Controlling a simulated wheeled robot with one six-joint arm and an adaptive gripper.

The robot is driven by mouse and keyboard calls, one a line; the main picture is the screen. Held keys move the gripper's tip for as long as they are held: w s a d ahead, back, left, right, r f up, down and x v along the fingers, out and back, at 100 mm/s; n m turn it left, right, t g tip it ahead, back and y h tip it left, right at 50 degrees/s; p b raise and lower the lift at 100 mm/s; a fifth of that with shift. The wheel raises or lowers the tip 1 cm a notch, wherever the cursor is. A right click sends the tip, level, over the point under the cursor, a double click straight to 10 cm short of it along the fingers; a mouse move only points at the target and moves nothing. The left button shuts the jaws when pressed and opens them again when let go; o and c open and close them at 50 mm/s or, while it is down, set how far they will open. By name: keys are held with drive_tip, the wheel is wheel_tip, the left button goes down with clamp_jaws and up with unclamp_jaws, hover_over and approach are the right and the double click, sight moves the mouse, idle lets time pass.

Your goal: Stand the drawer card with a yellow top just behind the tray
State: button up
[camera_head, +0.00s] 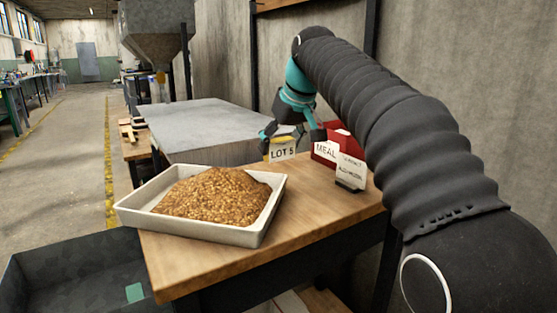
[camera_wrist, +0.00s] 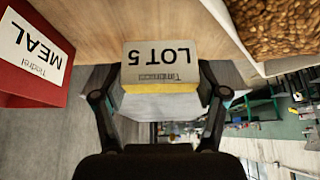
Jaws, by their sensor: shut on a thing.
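The drawer card (camera_head: 282,150) is pale with a yellow top edge and reads LOT 5. It is upright near the table's back edge, behind and to the right of the tray (camera_head: 256,233). My gripper (camera_head: 291,136) is shut on it from above. In the wrist view the card (camera_wrist: 160,62) appears upside down between my two fingertips (camera_wrist: 160,90), over the wood at the table edge. I cannot tell whether its foot touches the table. The white tray holds a heap of brown grain, and its corner (camera_wrist: 258,67) shows in the wrist view.
A red MEAL box (camera_head: 325,151) stands close to the right of the card; it also shows in the wrist view (camera_wrist: 35,90). A small white label card (camera_head: 351,171) on a dark foot is nearer. The wooden table (camera_head: 300,222) is bare at front right.

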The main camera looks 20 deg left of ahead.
sight(279, 160)
drive_tip(key=shift+w+a+f, duration=0.3)
drive_tip(key=shift+w+f, duration=0.1)
drive_tip(key=shift+w, duration=0.2)
drive_tip(key=shift+f+b, duration=0.7)
drive_tip(key=shift+f, duration=1.3)
drive_tip(key=shift+f, duration=0.15)
drive_tip(key=o, duration=1.2)
drive_tip(key=shift+c, duration=0.2)
drive_tip(key=p+v, duration=0.2)
drive_tip(key=v, duration=0.9)
drive_tip(key=shift+w, duration=0.1)
drive_tip(key=shift+s+d+r, duration=0.2)
drive_tip(key=shift+s+r, duration=0.05)
drive_tip(key=shift+r, duration=0.35)
